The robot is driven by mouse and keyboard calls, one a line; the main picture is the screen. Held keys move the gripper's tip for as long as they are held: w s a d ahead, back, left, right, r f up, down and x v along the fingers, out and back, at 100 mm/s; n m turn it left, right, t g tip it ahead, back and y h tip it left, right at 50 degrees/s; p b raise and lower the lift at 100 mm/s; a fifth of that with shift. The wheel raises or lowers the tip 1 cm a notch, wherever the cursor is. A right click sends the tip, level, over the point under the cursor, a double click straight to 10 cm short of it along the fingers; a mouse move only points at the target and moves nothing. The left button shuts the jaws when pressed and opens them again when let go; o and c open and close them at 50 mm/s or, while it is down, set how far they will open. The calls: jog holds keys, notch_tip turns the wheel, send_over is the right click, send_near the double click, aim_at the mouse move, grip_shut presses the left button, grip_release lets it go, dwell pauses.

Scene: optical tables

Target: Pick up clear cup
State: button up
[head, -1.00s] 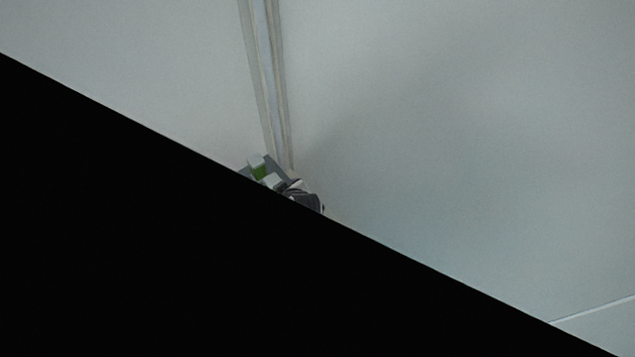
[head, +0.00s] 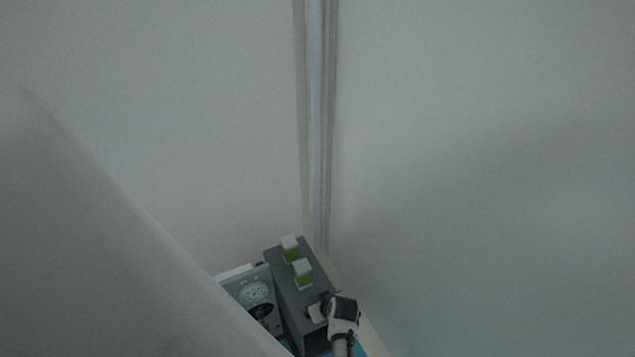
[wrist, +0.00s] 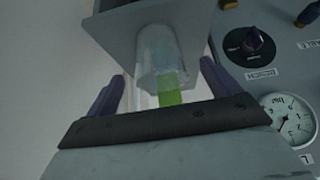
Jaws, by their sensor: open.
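The clear cup (wrist: 156,48) shows in the wrist view as a translucent, whitish upright shape against the grey box. A green patch (wrist: 170,90) shows at its near end; I cannot tell whether it is in the cup or behind it. My gripper (wrist: 162,74) is open, with one dark purple finger on each side of the cup and visible gaps. In the head view my gripper (head: 326,306) is at the right side of the box, beside a small pale shape (head: 316,313) that may be the cup, partly hidden.
Two white-and-green items (head: 296,262) stand on the grey box (head: 282,283). To its left is a grey instrument panel (head: 272,318) with a round gauge (wrist: 290,117) and a black knob (wrist: 258,42). Pale walls meet behind. A large grey shape hides the head view's lower left.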

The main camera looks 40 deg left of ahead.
jog(key=shift+x, duration=2.5)
jog(key=c, duration=1.1)
jog(key=shift+o, duration=0.2)
